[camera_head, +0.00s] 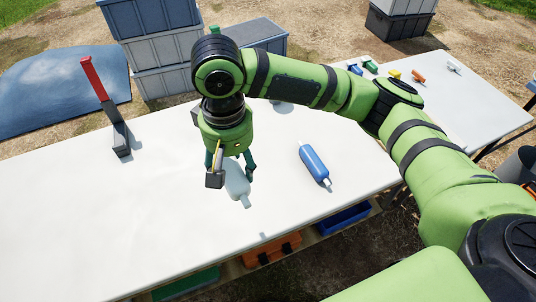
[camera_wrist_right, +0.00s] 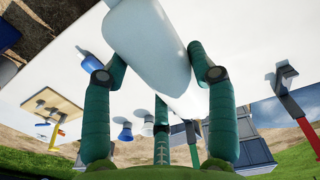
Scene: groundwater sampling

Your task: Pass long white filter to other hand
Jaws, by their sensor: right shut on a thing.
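The long white filter (camera_head: 237,184) is in my right gripper (camera_head: 231,172), over the middle of the white table (camera_head: 80,220). In the right wrist view the white filter (camera_wrist_right: 150,35) lies between the green fingers of the right gripper (camera_wrist_right: 158,76), which are shut on it. The head view shows its lower, narrow tip pointing down towards the table's front edge. The gripper hides part of it. I cannot tell how far it is above the table. My left gripper is not in view.
A blue filter (camera_head: 314,164) lies on the table to the right. A red-handled grey tool (camera_head: 107,108) stands at the left. Stacked grey crates (camera_head: 160,50) stand behind the table. A second table (camera_head: 465,105) at the right holds several small coloured items. The table's left part is clear.

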